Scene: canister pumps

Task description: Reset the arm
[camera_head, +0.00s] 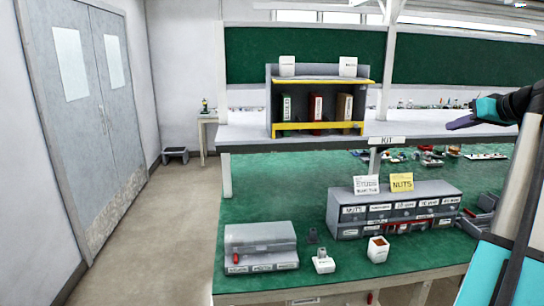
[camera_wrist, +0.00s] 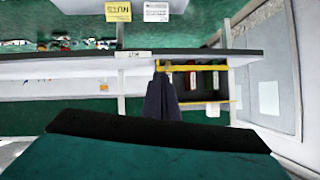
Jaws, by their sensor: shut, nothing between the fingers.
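My gripper (camera_head: 460,123) is at the right of the head view, its dark fingers pointing left, in front of the raised shelf (camera_head: 240,133). It looks closed and holds nothing. In the wrist view my gripper (camera_wrist: 160,88) shows as a dark wedge in the middle, narrowing to its tip. That view is upside down. The fingers overlap the yellow edge of the grey rack (camera_wrist: 215,68) there, but the head view shows the rack well to the left of them. My arm runs down the right edge of the head view.
The rack (camera_head: 273,100) holds a white-and-green, a red and a brown canister. Below, a green bench (camera_head: 265,195) carries labelled drawers (camera_head: 395,208), a grey case (camera_head: 260,240) and two small white containers. Grey double doors (camera_head: 95,115) stand left; the floor before them is clear.

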